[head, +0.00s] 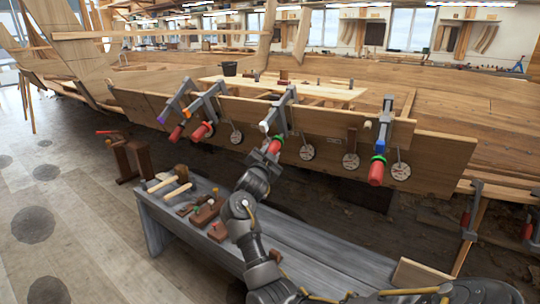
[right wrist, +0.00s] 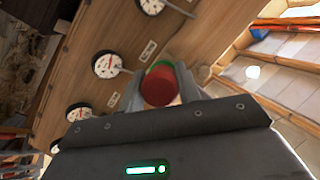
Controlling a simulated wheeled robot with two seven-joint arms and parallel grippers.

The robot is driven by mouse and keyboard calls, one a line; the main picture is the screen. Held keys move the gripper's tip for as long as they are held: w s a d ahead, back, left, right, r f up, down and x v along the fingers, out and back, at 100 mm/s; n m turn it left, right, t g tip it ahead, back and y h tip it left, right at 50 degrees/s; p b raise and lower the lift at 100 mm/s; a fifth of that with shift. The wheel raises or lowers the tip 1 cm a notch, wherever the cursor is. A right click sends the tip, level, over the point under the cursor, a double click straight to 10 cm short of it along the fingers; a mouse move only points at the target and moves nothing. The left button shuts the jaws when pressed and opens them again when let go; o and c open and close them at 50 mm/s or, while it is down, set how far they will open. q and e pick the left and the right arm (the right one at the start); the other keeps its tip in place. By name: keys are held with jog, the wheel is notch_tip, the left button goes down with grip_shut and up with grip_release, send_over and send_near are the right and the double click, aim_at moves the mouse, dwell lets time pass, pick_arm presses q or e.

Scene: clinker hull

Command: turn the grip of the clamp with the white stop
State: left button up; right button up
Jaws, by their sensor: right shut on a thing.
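The clamp with the white stop (head: 264,126) hangs on the plank's upper edge, near the middle of the head view. Its red grip (head: 275,146) points down toward me. My right gripper (head: 268,155) is at that grip, shut on it. In the right wrist view the round red end of the grip (right wrist: 160,88) shows between the fingers, with a green ring behind it. The fingers hide part of the grip's sides. My left gripper is not in view.
Clamps with a purple stop (head: 163,117) and an orange stop (head: 187,112) hang to the left. A clamp with a blue stop (head: 383,132) hangs to the right. Round dials (head: 307,152) hang along the plank (head: 330,135). A grey bench (head: 310,250) with tools stands below.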

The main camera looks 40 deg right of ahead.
jog(key=o, duration=1)
jog(key=shift+s+a, duration=0.25)
jog(key=shift+a, duration=0.2)
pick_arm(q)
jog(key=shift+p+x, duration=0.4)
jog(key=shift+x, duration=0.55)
pick_arm(e)
jog(key=v, duration=0.9)
jog(key=shift+s+a, duration=0.25)
jog(key=shift+a, duration=0.05)
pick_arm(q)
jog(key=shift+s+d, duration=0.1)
pick_arm(e)
jog(key=shift+f, duration=0.1)
